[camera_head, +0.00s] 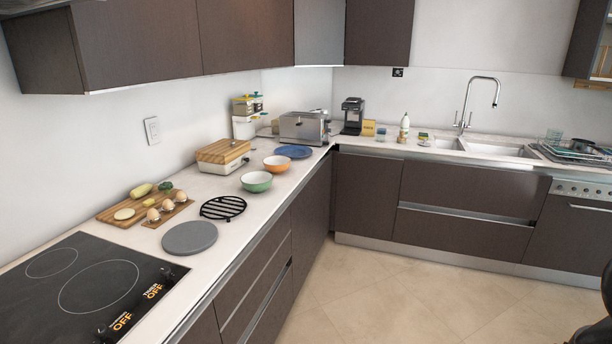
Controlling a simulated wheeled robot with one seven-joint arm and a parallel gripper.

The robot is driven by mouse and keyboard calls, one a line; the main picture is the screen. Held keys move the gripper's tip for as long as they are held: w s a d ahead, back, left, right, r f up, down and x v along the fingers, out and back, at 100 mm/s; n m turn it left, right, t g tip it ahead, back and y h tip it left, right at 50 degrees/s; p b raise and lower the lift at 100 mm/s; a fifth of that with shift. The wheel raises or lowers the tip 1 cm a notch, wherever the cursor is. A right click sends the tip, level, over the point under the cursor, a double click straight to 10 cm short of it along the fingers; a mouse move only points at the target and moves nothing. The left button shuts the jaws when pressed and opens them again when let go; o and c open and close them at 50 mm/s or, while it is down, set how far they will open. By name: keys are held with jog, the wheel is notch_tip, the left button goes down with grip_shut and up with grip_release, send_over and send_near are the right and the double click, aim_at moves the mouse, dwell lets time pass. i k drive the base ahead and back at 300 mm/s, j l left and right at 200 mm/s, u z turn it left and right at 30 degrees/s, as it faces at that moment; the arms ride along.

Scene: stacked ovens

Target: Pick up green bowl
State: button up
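The green bowl (256,182) stands upright on the left counter, near its front edge. It has a green outside and a pale inside, which looks empty. An orange bowl (277,164) stands just behind it, close to it. My gripper does not show in this view. A dark shape cut off at the lower right edge may be part of my arm, well apart from the green bowl.
Near the green bowl are a wooden-topped box (222,157), a black trivet (223,207), a grey round plate (189,238) and a blue plate (293,152). A toaster (302,128) stands behind. Upper cabinets (150,40) overhang the counter. The tiled floor (400,285) is clear.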

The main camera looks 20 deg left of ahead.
aim_at(258, 182)
jog(key=i, duration=2)
jog(key=i+u, duration=0.3)
jog(key=i, duration=0.3)
jog(key=i+l+u, duration=0.3)
jog(key=i, duration=0.25)
jog(key=i+u, duration=0.45)
jog(key=i+l+u, duration=0.1)
jog(key=i+u, duration=0.15)
jog(key=u, duration=0.2)
jog(key=i+l+u, duration=0.2)
jog(key=u, duration=0.25)
jog(key=i+l, duration=0.05)
jog(key=i, duration=0.05)
